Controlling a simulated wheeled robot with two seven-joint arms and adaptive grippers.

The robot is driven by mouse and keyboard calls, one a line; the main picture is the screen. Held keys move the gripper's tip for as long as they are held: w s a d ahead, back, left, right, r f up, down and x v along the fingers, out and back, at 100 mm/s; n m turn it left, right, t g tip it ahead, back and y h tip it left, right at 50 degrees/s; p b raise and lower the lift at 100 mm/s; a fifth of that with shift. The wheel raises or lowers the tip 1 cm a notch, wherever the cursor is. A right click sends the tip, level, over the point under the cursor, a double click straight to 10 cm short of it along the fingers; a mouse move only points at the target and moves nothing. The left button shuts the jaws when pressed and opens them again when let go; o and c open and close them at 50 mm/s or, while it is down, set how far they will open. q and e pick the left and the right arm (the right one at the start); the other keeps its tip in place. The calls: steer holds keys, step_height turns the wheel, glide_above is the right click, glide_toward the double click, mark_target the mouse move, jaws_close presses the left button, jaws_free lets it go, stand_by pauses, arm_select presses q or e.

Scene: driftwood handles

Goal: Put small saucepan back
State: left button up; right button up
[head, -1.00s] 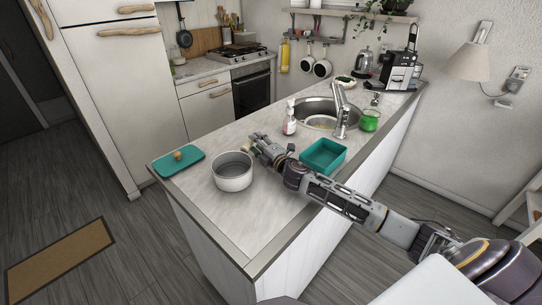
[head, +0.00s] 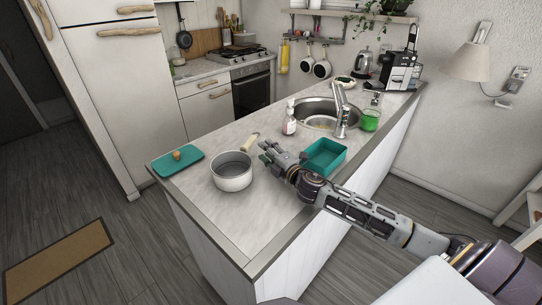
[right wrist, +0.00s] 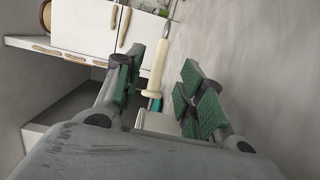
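A small white saucepan (head: 232,177) with a grey inside stands upright on the island counter in the head view. Its cream handle (head: 250,142) points away toward the back. My right gripper (head: 264,150) is just right of the handle, apart from it. In the right wrist view my right gripper (right wrist: 158,92) has its green-padded fingers spread wide. The cream handle (right wrist: 158,68) shows beyond and between the fingers there, with nothing clamped. Two white pans (head: 314,67) hang from a wall rail at the back. My left gripper is not in view.
A teal open dish (head: 325,155) sits under and beside my right wrist. A teal lid-like board (head: 178,163) lies at the counter's left end. A soap bottle (head: 290,118), sink (head: 318,112) and green glass (head: 370,120) stand farther back. The counter's front is clear.

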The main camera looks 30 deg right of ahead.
steer(key=shift+s+d, duration=0.1)
steer(key=shift+s, duration=0.9)
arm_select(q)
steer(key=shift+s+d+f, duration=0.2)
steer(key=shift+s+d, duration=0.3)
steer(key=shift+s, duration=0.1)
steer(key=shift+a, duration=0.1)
